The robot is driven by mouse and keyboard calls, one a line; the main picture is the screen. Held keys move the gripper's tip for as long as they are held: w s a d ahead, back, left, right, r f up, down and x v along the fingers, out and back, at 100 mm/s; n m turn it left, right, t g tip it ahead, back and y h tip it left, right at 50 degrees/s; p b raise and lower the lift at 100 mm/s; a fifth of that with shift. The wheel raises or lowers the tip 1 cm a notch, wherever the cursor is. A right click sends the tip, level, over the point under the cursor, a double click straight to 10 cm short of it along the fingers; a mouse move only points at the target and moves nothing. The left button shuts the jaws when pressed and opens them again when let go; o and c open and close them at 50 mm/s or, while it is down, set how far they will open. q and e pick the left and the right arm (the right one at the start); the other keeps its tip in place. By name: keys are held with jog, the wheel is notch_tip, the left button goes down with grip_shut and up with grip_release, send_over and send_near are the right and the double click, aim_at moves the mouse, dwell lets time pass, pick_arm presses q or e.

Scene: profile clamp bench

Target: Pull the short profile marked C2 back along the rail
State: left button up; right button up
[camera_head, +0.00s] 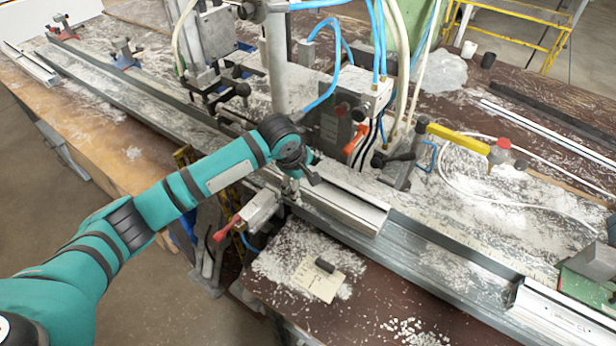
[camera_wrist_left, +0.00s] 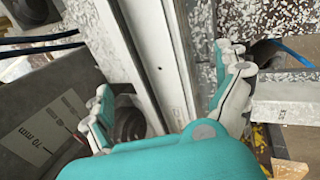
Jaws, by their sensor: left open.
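A short pale profile (camera_head: 345,205) lies in the long metal rail (camera_head: 440,265), just right of the machine's clamp area. I cannot read a C2 mark on it. My left gripper (camera_head: 299,182) is over the near-left end of this profile, partly hidden by its own wrist. In the left wrist view, my left gripper (camera_wrist_left: 168,100) is open, its two fingers on either side of a pale grooved profile (camera_wrist_left: 158,55). I cannot tell whether the fingers touch it. Another short profile (camera_head: 560,318) with a small dark mark lies at the lower right. My right gripper is not in view.
A red-handled clamp (camera_head: 250,215) is close below the gripper. The machine head (camera_head: 335,125) with blue hoses stands just behind. A paper note (camera_head: 318,285) bearing a small dark piece lies on the bench. The rail between the two short profiles looks clear apart from chips.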

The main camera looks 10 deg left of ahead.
pick_arm(q)
jog(key=shift+x, duration=1.1)
jog(key=c, duration=1.7)
jog(key=o, duration=1.7)
